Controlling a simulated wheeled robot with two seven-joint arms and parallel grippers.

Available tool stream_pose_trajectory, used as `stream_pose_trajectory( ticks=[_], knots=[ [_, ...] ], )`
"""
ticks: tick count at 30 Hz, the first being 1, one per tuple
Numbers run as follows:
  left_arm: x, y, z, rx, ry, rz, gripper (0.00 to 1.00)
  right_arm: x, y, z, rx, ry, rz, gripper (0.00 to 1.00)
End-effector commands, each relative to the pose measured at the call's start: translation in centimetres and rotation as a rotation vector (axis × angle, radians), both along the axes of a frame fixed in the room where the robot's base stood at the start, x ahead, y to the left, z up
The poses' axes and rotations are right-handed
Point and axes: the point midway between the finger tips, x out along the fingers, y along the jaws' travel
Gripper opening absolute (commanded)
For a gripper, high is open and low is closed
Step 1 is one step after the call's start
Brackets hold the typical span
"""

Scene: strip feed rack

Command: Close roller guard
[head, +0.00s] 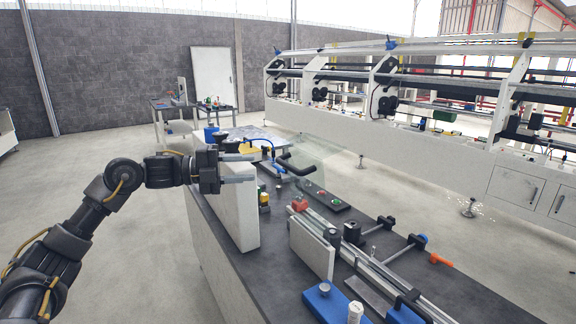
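The roller guard appears to be the clear, see-through panel (312,178) over the bench, with a bent black handle (297,168) on its near side. The panel looks raised and tilted, though its edges are faint. My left gripper (255,168) comes in from the left, just left of the handle. Its two grey fingers are spread apart, with nothing visible between them. It looks apart from the handle, but the depth gap is hard to judge. The rollers are not clearly visible. My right gripper is not in view.
A pale upright plate (228,212) stands below my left gripper. The dark bench (262,268) carries a smaller pale plate (311,245), metal rails, a green-and-red button box (338,202) and blue blocks (325,303). A long white machine (430,120) stands behind. Open floor lies left.

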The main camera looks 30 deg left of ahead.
Motion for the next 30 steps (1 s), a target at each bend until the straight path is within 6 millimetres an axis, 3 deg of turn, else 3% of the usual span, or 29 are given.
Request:
stream_pose_trajectory(
  ticks=[5, 15, 21, 30],
  knots=[
    [1.9, -2.7, 0.4, -0.005, -0.001, -0.011, 0.36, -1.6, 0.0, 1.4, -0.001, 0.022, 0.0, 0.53],
    [5.3, -7.1, 0.1, -0.004, 0.001, -0.004, 0.36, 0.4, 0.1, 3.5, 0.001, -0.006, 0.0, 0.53],
    [6.2, -8.2, -0.1, -0.003, 0.0, -0.002, 0.36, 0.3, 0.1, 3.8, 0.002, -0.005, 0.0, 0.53],
    [6.3, -8.3, -0.2, -0.001, 0.0, -0.001, 0.36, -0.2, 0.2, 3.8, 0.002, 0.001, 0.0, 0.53]
  ],
)
